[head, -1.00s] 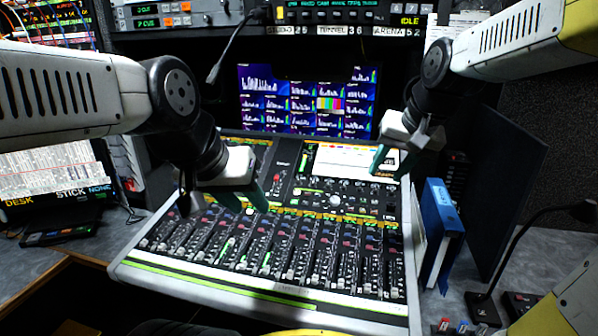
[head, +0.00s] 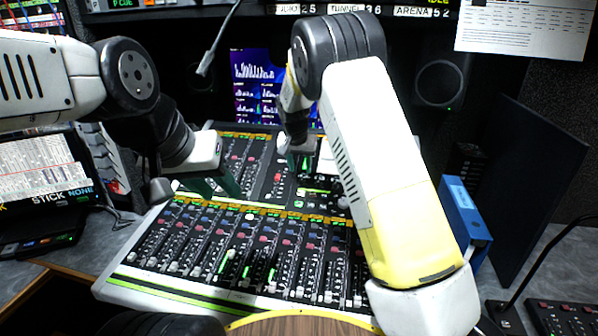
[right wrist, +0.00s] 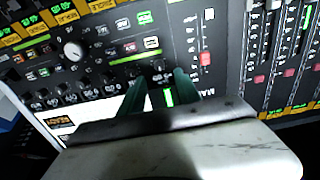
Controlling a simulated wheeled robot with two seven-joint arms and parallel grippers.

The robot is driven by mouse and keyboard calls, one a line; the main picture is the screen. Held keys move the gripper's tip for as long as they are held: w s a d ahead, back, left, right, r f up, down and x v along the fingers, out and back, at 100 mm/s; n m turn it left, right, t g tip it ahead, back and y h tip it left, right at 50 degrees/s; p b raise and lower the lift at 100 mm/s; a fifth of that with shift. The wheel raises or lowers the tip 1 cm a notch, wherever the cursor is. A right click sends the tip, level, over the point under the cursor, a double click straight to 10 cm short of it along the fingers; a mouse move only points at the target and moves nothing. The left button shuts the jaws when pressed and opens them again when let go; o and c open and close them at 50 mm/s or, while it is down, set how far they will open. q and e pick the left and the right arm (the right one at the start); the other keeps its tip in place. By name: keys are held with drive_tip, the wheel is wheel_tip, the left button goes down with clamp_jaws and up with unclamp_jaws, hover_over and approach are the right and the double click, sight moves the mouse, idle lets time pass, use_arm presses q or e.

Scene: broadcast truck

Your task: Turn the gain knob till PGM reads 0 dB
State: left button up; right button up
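The mixing console (head: 115,268) fills the middle of the head view. A large round grey knob with a white pointer (right wrist: 73,50) shows in the right wrist view, left of my right gripper. I cannot read a label naming it the gain knob. My right gripper (right wrist: 160,80) has its teal fingers apart over the panel, with small dark knobs near the tips and nothing visibly held. In the head view my right gripper (head: 300,160) is over the console's upper middle, partly hidden. My left gripper (head: 212,186) is open and empty above the upper left of the console. No PGM reading is legible.
A monitor with meters (head: 257,75) stands behind the console, partly covered by my right arm. A blue binder (head: 462,215) stands right of the console. A gooseneck microphone (head: 207,65) hangs above. Faders (head: 245,255) fill the console's front.

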sight(302, 180)
drive_tip(key=x, duration=0.6)
drive_tip(key=shift+f, duration=0.15)
drive_tip(key=shift+d, duration=0.1)
drive_tip(key=shift+c, duration=0.2)
clamp_jaws()
